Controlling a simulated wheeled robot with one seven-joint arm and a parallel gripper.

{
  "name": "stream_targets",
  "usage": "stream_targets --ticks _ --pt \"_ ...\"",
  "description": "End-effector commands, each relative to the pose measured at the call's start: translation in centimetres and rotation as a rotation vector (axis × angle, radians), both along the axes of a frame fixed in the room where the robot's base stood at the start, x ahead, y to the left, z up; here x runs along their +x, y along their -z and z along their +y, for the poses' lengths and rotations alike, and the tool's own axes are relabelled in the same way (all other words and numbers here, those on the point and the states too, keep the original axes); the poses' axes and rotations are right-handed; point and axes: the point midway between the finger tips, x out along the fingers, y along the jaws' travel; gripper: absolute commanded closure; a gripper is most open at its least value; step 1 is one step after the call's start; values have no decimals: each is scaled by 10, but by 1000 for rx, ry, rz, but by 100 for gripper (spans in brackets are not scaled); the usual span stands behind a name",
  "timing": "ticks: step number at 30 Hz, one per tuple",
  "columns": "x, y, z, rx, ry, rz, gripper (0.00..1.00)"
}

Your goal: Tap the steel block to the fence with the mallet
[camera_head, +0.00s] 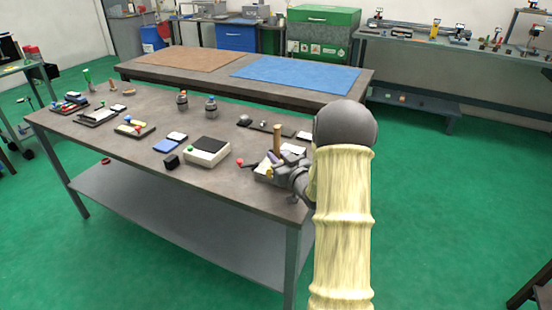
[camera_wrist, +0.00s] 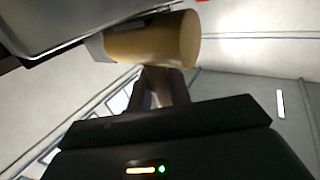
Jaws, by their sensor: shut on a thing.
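My gripper (camera_head: 279,172) is over the near right corner of the workbench, shut on a tan wooden piece, which I take to be the mallet (camera_head: 277,139). It stands about upright above the fingers in the head view. In the wrist view, a tan cylinder (camera_wrist: 155,42) fills the space just beyond my gripper fingers (camera_wrist: 160,84). A grey metallic surface (camera_wrist: 75,22) shows at the upper left there; I cannot tell what it is. A pale fixture (camera_head: 262,169) is partly hidden behind my gripper. I cannot make out the steel block or the fence for certain.
A red knob (camera_head: 239,162) is close by. Small parts crowd the far left.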

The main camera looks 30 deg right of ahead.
Motion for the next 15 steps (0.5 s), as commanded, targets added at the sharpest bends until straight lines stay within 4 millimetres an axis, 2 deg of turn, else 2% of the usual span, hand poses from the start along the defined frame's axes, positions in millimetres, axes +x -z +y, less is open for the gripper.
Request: stream_targets --ticks 15 --pt "-7 -3 8 -4 4 -6 100"
